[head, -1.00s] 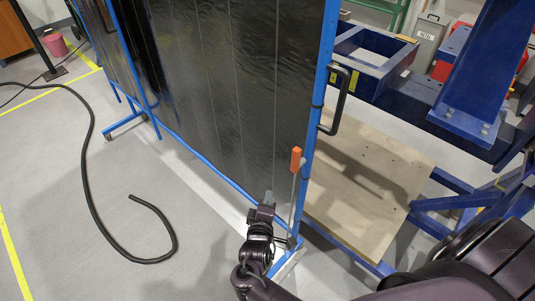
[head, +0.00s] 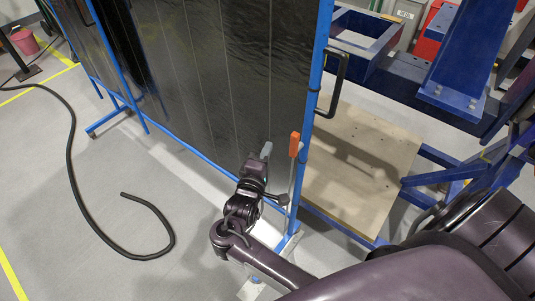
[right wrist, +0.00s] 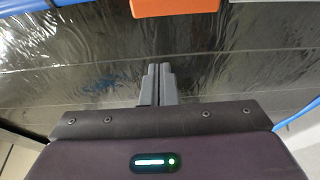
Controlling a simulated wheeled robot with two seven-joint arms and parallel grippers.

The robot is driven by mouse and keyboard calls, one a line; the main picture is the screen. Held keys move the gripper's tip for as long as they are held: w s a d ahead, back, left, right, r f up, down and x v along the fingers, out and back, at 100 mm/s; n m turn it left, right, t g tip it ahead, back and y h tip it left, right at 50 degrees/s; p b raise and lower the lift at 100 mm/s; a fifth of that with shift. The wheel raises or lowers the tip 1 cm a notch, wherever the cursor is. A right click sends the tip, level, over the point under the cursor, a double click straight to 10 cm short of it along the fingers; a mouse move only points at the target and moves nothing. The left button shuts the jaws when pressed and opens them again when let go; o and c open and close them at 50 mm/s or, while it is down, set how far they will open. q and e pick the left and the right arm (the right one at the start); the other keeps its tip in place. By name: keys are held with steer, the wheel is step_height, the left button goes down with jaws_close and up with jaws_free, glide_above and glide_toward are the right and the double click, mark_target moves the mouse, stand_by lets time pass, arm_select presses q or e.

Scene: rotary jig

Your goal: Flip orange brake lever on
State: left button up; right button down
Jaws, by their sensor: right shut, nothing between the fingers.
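The orange brake lever (head: 294,145) is an orange grip on top of a thin upright metal rod at the lower right corner of the blue-framed dark screen. The orange grip also shows at the top edge of the right wrist view (right wrist: 175,6), partly cut off. My right gripper (head: 266,150) is just left of the orange grip in the head view, its fingers pointing up. In the right wrist view its two grey fingers (right wrist: 158,80) are together with nothing between them, and they are apart from the orange grip. My left gripper is not in view.
The dark screen (head: 190,70) with its blue frame stands close beyond the gripper. A black handle (head: 332,85) is on its right post. A wooden board (head: 360,165) and blue steel frame (head: 455,90) stand right. A black hose (head: 85,195) lies on the left floor.

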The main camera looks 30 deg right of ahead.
mark_target(298, 141)
steer(key=d+p, duration=0.2)
steer(key=d, duration=0.4)
steer(key=shift+w+p, duration=0.25)
steer(key=shift+p, duration=0.05)
steer(key=shift+d, duration=0.1)
steer(key=shift+s+d+m, duration=0.1)
steer(key=shift+s+m, duration=0.05)
steer(key=shift+m, duration=0.15)
